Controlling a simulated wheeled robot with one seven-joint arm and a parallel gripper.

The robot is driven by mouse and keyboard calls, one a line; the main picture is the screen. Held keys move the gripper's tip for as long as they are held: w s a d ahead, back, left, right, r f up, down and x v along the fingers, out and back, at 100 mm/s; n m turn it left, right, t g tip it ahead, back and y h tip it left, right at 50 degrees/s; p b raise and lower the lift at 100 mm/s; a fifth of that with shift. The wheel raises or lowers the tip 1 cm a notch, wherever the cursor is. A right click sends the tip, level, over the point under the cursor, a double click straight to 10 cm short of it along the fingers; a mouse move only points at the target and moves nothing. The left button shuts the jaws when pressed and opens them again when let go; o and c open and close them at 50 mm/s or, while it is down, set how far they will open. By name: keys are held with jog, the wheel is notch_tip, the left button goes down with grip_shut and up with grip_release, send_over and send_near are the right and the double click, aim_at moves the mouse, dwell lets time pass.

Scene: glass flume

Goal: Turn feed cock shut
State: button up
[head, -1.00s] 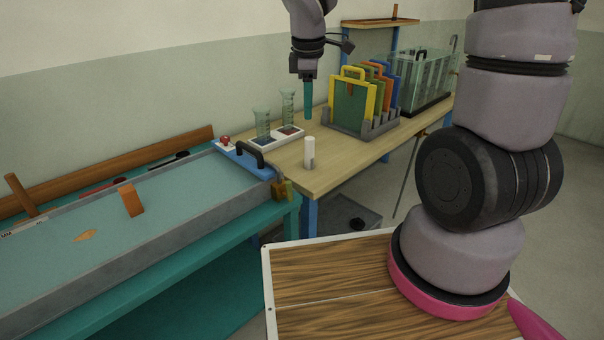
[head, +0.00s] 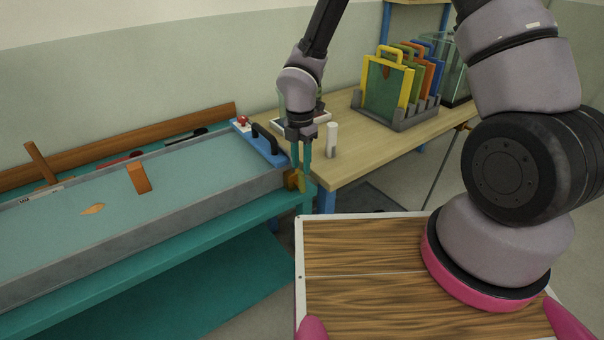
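A brass fitting (head: 295,180), which looks like a cock, sits at the near right corner of the long shallow water trough (head: 150,218). Its handle position is too small to read. My gripper (head: 302,178) points down right at this fitting. Its two teal fingers stand a little apart with a narrow gap, and they partly cover the fitting. I cannot tell whether they touch it. Nothing is seen held between them. Another small brass-coloured part (head: 464,127) shows at the bench edge below the glass tank (head: 456,75). No label shows which is the feed cock.
A blue bar with a black handle (head: 264,140) and a red knob (head: 243,120) lies across the trough's end. A white cylinder (head: 331,140) stands on the wooden bench (head: 350,160), close right of my gripper. A rack of coloured-framed panels (head: 385,85) stands further back.

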aim_at(301, 172)
jog(key=shift+f, duration=2.1)
grip_shut()
